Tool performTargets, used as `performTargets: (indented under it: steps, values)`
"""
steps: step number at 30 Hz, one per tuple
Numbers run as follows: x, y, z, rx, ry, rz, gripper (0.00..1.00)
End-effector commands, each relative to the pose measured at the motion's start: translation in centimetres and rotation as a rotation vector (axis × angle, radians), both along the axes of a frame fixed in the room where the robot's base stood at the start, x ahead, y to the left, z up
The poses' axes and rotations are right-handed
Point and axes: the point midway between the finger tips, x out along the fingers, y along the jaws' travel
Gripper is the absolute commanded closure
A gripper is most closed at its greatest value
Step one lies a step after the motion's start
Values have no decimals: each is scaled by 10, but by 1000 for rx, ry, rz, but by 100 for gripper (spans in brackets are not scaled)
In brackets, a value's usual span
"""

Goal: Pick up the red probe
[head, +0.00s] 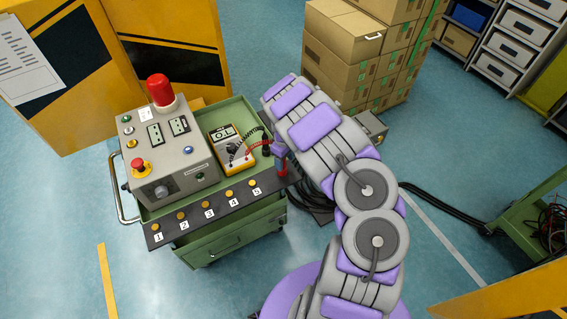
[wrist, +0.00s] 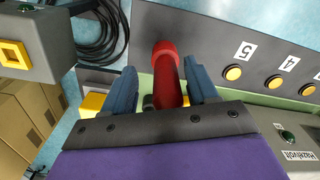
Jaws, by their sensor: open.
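The red probe (wrist: 167,82) stands between the two blue fingers of my gripper (wrist: 162,92) in the wrist view. The fingers are open, with a visible gap on the probe's right side and a gap on its left. The probe's lower part is hidden by the dark gripper body. In the head view, my gripper (head: 279,152) is at the right end of the green cart, and a bit of the red probe (head: 282,169) shows just below it. A yellow multimeter (head: 231,147) with red and black leads lies on the cart.
The green cart (head: 215,247) carries a grey control box (head: 168,160) with a red beacon (head: 160,89) and a black strip of numbered yellow buttons (head: 207,211). Cardboard boxes (head: 345,45) stand behind. Black cable (wrist: 97,38) lies coiled on the floor near the cart.

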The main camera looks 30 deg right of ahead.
Motion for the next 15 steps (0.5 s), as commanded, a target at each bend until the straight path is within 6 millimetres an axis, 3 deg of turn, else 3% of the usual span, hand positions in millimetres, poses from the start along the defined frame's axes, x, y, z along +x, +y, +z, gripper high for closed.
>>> performTargets:
  steps: [7, 15]
  values:
    - [0, 1, -2, -1, 0, 0, 42]
    - [0, -1, -3, 1, 0, 0, 68]
